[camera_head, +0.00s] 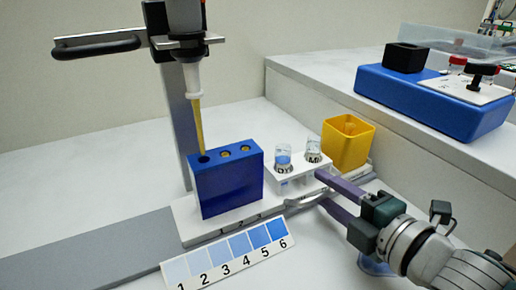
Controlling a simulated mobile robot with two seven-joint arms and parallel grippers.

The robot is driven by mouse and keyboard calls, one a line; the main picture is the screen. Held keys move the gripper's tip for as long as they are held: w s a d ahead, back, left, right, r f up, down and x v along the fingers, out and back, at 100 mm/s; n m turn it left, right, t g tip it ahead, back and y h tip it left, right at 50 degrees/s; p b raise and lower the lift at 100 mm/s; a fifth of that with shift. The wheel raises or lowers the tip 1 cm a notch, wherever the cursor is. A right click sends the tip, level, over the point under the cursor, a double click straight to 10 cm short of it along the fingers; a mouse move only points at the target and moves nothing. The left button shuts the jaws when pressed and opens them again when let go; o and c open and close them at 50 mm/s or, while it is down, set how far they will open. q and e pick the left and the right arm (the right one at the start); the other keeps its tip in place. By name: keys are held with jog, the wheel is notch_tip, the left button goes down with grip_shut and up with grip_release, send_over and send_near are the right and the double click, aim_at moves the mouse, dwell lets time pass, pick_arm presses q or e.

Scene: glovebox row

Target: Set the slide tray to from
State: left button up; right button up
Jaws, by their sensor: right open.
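The slide tray (222,222) is a white plate on a grey rail (95,255). A blue block (228,186) with several top holes stands on its left part, under a pipette with a yellow tip. A small white rack (291,186) with two labelled vials and a yellow open box (347,141) stand towards its right. A pale curved handle (302,199) shows at the tray's front edge. My right gripper (323,190) is open, its purple fingers close to this handle and the rack; I cannot tell if they touch. My left gripper is out of view.
A white strip of blue shades with numbers (228,260) lies in front of the tray. The pipette hangs from a grey column (178,125) with a black lever (97,46). A raised white bench at right holds a blue device (432,101).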

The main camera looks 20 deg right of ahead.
grip_shut()
dwell(0.3)
dwell(1.1)
